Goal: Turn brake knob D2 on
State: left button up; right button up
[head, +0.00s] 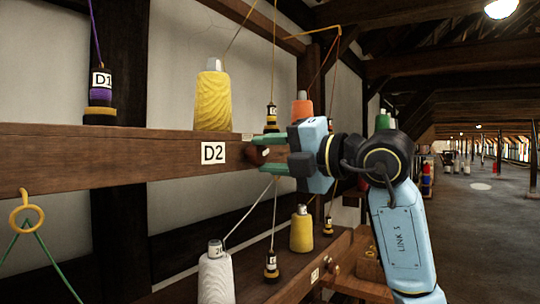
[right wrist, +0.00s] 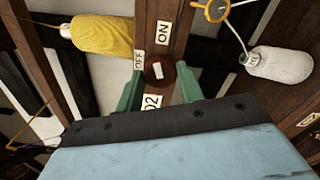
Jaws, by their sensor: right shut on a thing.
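I cannot tell clearly which label the mark points to. My right gripper (head: 268,153) has its green fingers on either side of the knob and is shut on it, partly hiding it in the head view. My left gripper is not in view.
The D1 bobbin (head: 100,95) is farther left. A white cone (head: 215,277) and another yellow cone (head: 301,232) are below. Thin threads run near my gripper. The right-hand floor is open.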

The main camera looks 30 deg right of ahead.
jog(key=shift+m, duration=2.1)
jog(key=o, duration=1)
jog(key=b+v, duration=0.2)
jog(key=v, duration=1.1)
jog(key=shift+s+b, duration=0.2)
jog(key=shift+b, duration=0.2)
